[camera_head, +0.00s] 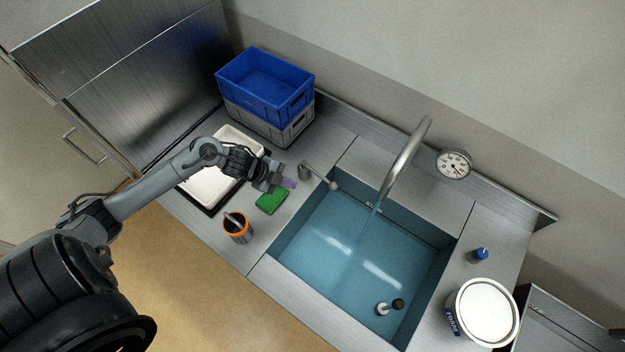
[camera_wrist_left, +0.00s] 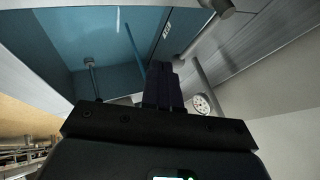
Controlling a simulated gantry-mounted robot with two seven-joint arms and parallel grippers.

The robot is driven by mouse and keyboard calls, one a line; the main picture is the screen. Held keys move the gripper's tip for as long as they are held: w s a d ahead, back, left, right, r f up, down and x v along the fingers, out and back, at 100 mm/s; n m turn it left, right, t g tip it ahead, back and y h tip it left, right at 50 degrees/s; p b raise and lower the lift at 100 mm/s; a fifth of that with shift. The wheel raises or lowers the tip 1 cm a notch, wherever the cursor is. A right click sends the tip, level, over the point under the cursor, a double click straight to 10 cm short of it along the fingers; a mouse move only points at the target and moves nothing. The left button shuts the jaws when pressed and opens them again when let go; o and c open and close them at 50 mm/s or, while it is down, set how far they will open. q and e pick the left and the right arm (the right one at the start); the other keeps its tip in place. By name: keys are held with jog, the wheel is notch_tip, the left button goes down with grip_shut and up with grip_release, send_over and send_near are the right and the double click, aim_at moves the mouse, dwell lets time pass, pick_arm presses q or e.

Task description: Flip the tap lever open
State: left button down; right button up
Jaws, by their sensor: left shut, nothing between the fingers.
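The tap lever (camera_head: 319,175) is a short metal arm with a round end, on the counter at the sink's back left corner. The curved spout (camera_head: 405,155) stands to its right, and a thin bluish stream (camera_head: 372,222) runs from it into the sink. My left gripper (camera_head: 286,183) is just left of the lever, apart from it in the head view. A purple patch shows at its tips. In the left wrist view its dark fingers (camera_wrist_left: 162,85) are together and empty. My right gripper is out of view.
The sink (camera_head: 350,245) holds blue water and a plunger-like plug (camera_head: 389,307). A green sponge (camera_head: 271,201) and an orange-rimmed cup (camera_head: 238,227) lie near my left gripper. Stacked crates (camera_head: 270,120) stand behind. A gauge (camera_head: 454,164) and white-lidded tub (camera_head: 486,312) are at right.

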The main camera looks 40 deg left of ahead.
aim_at(320, 176)
pick_arm(q)
jog(key=w+d+f+p, duration=0.1)
jog(key=w+d+f, duration=0.2)
jog(key=w+f, duration=0.2)
jog(key=w, duration=0.3)
jog(key=shift+d+f, duration=0.15)
jog(key=shift+f, duration=0.15)
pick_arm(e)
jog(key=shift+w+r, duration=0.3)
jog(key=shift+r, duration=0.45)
pick_arm(q)
jog(key=shift+w+d, duration=0.1)
jog(key=shift+w, duration=0.1)
